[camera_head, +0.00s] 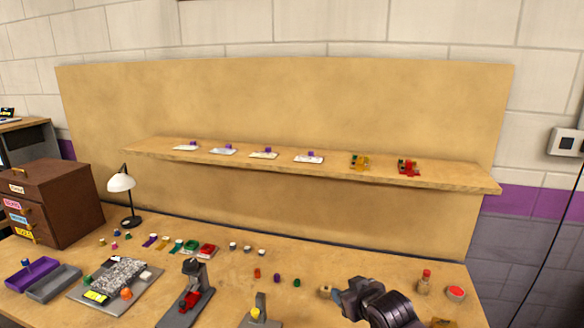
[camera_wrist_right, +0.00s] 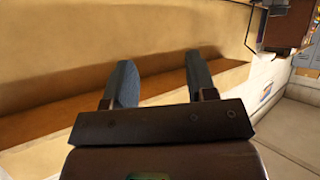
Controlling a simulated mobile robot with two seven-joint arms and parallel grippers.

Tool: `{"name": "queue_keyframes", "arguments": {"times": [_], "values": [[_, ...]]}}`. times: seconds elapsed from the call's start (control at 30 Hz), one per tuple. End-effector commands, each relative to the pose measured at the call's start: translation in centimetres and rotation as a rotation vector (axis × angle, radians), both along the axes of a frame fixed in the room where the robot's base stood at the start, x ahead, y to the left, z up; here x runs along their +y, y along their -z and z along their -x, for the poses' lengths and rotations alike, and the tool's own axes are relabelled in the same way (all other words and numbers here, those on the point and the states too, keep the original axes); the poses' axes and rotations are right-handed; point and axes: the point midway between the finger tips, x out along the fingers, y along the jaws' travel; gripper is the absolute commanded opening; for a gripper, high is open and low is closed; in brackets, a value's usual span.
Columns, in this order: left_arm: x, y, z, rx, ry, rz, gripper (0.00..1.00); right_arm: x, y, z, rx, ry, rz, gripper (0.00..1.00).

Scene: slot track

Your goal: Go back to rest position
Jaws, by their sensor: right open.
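My right gripper (camera_head: 350,300) shows at the lower right of the head view, dark, over the front part of the workbench. In the right wrist view its two blue-grey fingers (camera_wrist_right: 161,84) stand apart with nothing between them. Behind them is a tan surface with a darker brown band. My left gripper is in neither view.
A shelf (camera_head: 450,177) with several small items runs along the back board. A red-topped bottle (camera_head: 425,282) stands right of my gripper.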

Motion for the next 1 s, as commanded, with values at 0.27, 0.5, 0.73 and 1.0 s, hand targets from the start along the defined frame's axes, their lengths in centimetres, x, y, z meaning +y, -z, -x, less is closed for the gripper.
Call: {"name": "queue_keyframes", "arguments": {"times": [0.27, 0.5, 0.73, 1.0], "values": [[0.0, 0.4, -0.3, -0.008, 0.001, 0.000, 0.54, -4.2, 2.8, 7.0, -0.208, 0.085, -0.059, 0.52], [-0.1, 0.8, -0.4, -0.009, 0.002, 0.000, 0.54, -8.4, 6.6, 14.4, -0.242, 0.188, -0.054, 0.52], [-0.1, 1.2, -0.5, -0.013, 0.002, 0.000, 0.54, -12.2, 12.0, 22.9, -0.127, 0.299, -0.028, 0.52], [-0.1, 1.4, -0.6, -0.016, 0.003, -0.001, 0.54, -13.9, 17.2, 30.6, 0.023, 0.371, -0.013, 0.52]]}}
